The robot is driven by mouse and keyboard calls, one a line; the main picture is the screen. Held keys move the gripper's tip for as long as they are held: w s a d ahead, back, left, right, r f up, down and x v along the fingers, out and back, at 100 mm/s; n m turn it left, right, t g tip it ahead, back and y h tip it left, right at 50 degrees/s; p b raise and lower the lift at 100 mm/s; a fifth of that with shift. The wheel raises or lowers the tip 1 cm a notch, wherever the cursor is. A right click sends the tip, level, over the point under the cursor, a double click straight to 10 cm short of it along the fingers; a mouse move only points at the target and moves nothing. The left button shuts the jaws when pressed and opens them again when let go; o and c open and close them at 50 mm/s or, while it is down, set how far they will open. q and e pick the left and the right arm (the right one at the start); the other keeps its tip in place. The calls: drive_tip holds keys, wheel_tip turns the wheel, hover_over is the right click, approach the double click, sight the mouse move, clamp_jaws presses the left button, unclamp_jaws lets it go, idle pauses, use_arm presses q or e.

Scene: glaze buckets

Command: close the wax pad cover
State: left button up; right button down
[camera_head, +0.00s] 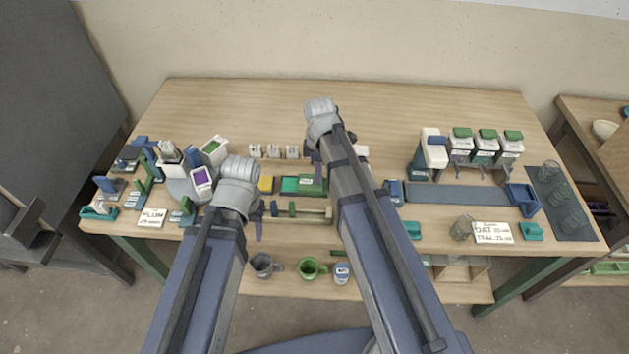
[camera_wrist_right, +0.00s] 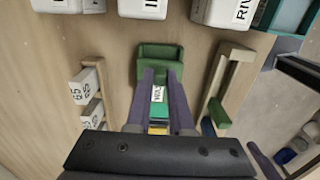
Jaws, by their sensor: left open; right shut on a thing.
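The wax pad sits mid-table as a small row with a yellow part (camera_head: 266,184), a teal pad (camera_head: 289,185) and a green cover (camera_head: 315,187). In the right wrist view the green cover (camera_wrist_right: 160,52) shows as a shallow, box-like piece with a labelled part (camera_wrist_right: 157,94) and teal pad (camera_wrist_right: 151,111) below it. My right gripper (camera_wrist_right: 162,74) is shut on the green cover, its purple fingers along its near side. How far the cover is tilted is hard to tell. My left gripper (camera_head: 259,224) is open and empty, in front of the yellow part.
A wooden rack with rods (camera_head: 300,212) lies just in front of the pad, and small white blocks (camera_head: 273,151) stand behind it. Cluttered holders (camera_head: 140,180) are at left. The table's back is clear.

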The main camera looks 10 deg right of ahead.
sight(300, 181)
drive_tip(key=shift+w+a, duration=0.25)
drive_tip(key=shift+a, duration=0.65)
drive_tip(key=shift+w+a, duration=0.25)
drive_tip(key=shift+a, duration=0.6)
drive_tip(key=shift+w+a, duration=0.25)
drive_tip(key=shift+a, duration=0.65)
drive_tip(key=c, duration=0.9)
unclamp_jaws()
wheel_tip(300, 181, up, 7)
drive_tip(key=p, duration=0.7)
drive_tip(key=shift+s, duration=0.1)
